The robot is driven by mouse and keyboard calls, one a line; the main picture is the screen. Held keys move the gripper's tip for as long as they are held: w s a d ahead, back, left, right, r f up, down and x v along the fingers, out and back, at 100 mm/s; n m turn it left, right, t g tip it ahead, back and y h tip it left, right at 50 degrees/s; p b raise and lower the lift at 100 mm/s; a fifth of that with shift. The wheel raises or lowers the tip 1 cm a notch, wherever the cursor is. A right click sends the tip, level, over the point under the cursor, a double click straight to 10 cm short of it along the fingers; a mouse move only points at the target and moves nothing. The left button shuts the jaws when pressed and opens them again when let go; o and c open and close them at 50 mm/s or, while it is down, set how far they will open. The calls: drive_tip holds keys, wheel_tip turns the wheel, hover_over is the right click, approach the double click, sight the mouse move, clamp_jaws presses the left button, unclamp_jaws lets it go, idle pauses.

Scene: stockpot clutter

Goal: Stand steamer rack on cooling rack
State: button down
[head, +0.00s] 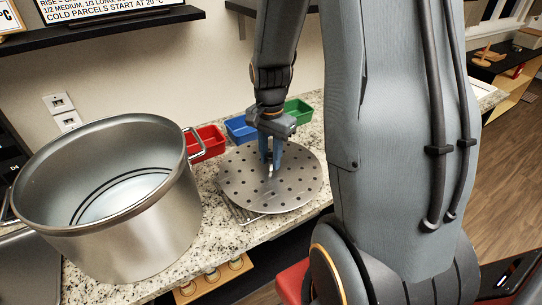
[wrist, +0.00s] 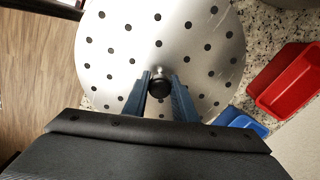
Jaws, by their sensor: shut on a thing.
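The steamer rack (head: 298,183) is a round metal disc with many dark holes, and it lies roughly level over the counter. It fills much of the wrist view (wrist: 195,50). My gripper (head: 271,165) points down over its middle. In the wrist view, its blue fingers (wrist: 160,88) are shut on the dark round knob at the rack's centre. The cooling rack (head: 240,215) shows only as thin wire at the front left, under the disc; the rest is hidden. I cannot tell whether the disc touches it.
A large open steel stockpot (head: 130,235) stands on the left of the granite counter (head: 222,240). Behind the disc are red (head: 207,143), blue (head: 238,129) and green (head: 298,111) bins. A dark shelf (head: 90,32) hangs on the wall above.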

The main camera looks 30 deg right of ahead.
drive_tip(key=c, duration=1.4)
unclamp_jaws()
drive_tip(key=shift+c, duration=0.2)
wheel_tip(320, 180, up, 12)
drive_tip(key=b, duration=0.3)
drive_tip(key=s+a+f+n, duration=0.2)
drive_tip(key=a+n, duration=0.1)
drive_tip(key=n, duration=0.1)
drive_tip(key=s+a+f+n+t, duration=0.1)
drive_tip(key=s+a+f+n, duration=0.1)
drive_tip(key=a+f+n, duration=0.1)
drive_tip(key=s+a+f+n, duration=0.3)
drive_tip(key=a+n, duration=0.1)
drive_tip(key=n, duration=0.1)
drive_tip(key=shift+a+f+n, duration=0.2)
drive_tip(key=shift+n, duration=0.1)
drive_tip(key=shift+s+f+n+t, duration=0.15)
drive_tip(key=shift+s+n+t, duration=0.05)
drive_tip(key=shift+n+t, duration=0.1)
